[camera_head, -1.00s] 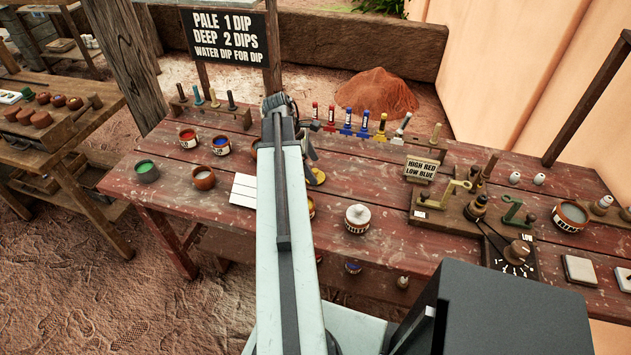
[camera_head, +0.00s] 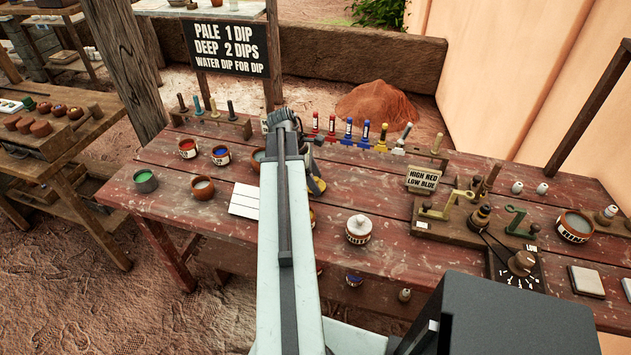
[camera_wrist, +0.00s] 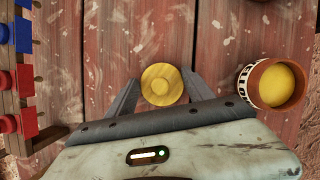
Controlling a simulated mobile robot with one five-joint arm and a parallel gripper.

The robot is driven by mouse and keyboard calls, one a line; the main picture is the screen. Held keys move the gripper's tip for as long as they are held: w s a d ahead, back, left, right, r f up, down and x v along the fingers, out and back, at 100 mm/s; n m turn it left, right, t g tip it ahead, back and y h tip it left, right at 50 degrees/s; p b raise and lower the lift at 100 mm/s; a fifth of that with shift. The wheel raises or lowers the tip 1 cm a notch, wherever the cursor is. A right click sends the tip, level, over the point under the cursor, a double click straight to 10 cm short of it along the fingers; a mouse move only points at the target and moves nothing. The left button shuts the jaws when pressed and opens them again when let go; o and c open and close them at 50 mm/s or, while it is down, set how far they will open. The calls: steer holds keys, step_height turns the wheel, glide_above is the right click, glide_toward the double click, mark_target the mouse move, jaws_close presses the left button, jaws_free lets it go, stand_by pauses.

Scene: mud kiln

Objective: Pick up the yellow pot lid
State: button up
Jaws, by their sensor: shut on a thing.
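The yellow pot lid (camera_wrist: 162,84) is a round yellow disc with a small knob on top. In the wrist view it sits between the two dark fingers of my gripper (camera_wrist: 157,88), which is shut on it. In the head view a bit of the lid (camera_head: 317,186) shows just right of my arm, low over the red table; I cannot tell if it touches the wood. The open pot with yellow glaze (camera_wrist: 284,84) stands to the right in the wrist view, apart from the lid. In the head view my arm mostly hides that pot.
A row of red, blue and yellow bottles (camera_head: 348,131) lines the back edge. Glaze pots (camera_head: 188,148) and a white tile sheet (camera_head: 245,200) lie left. A wooden board with levers (camera_head: 430,226) is right.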

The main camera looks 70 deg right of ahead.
mark_target(315, 178)
step_height(315, 178, up, 10)
steer(key=p, duration=0.8)
steer(key=shift+f+p, duration=0.2)
steer(key=shift+p, duration=0.2)
steer(key=shift+f, duration=0.15)
